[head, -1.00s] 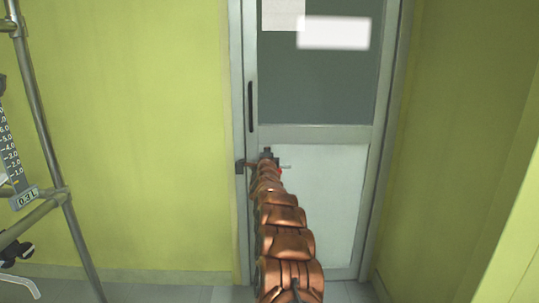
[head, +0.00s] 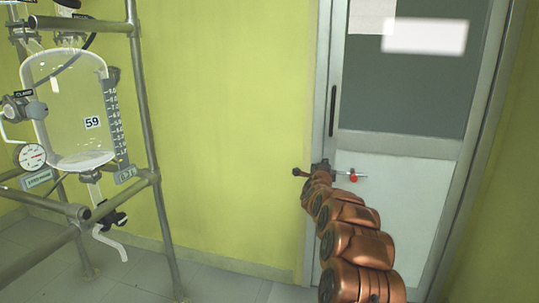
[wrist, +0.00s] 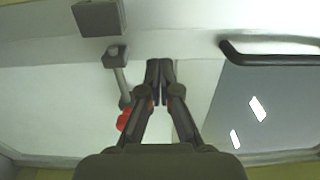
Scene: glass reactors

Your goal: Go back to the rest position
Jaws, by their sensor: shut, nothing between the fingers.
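My gripper (wrist: 160,68) is shut, with nothing between its fingertips. It points at the closed door (head: 398,175), near the door's left edge. My copper-coloured arm reaches out to it in the head view, where the gripper itself is small and partly hidden by the arm. A lever with a red part (wrist: 123,120) is just left of the fingers in the wrist view and appears apart from them. The red part also shows near the end of my arm in the head view (head: 353,178).
A glass reactor (head: 70,125) labelled 59 hangs in a metal frame (head: 150,140) at the left. A black vertical pull handle (head: 333,110) is on the door. A green wall (head: 230,120) lies between frame and door. Some grey floor (head: 215,280) is clear there.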

